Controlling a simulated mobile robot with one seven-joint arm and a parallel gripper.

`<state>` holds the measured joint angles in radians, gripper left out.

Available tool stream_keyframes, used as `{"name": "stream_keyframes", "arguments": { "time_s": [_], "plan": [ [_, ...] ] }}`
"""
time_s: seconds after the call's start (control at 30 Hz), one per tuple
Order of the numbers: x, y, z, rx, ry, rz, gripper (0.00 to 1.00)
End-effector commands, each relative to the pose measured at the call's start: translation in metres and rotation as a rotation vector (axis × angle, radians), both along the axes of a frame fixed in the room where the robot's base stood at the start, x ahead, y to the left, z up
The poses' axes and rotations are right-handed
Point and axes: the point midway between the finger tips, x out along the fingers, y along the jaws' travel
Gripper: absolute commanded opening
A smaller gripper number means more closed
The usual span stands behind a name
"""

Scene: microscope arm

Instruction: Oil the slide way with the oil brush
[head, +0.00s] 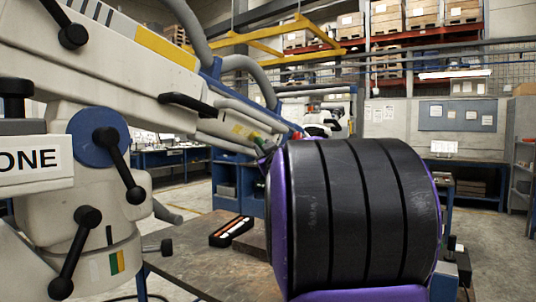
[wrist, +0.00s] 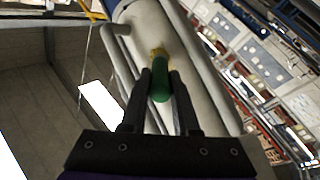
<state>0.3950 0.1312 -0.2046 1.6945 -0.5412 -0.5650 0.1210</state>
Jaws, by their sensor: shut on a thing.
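My gripper (wrist: 160,74) shows in the wrist view, its two dark fingers shut on the oil brush (wrist: 160,84), which has a green handle and a yellow part at its far end. The brush end is in front of the pale microscope arm (wrist: 153,28); I cannot tell whether it touches. In the head view the cream microscope arm (head: 115,55) slopes down from upper left to the middle, with black levers and a blue disc. I cannot clearly make out the slide way on it. My own black and purple arm link hides much of the right middle, and the gripper there.
A worktable (head: 190,268) lies below, with a dark orange-marked device (head: 231,231) on it. Grey hoses (head: 190,25) hang above the microscope arm. Blue benches (head: 165,170), a pinboard (head: 458,115) and shelves with crates (head: 430,12) stand farther back.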

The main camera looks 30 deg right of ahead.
Motion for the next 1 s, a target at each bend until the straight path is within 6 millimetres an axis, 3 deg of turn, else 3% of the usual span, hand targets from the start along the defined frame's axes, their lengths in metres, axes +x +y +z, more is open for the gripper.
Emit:
{"name": "stream_keyframes", "arguments": {
  "time_s": [1.0],
  "plan": [
    [-0.023, 0.059, 0.018, 0.001, -0.001, 0.001, 0.00]
  ]
}}
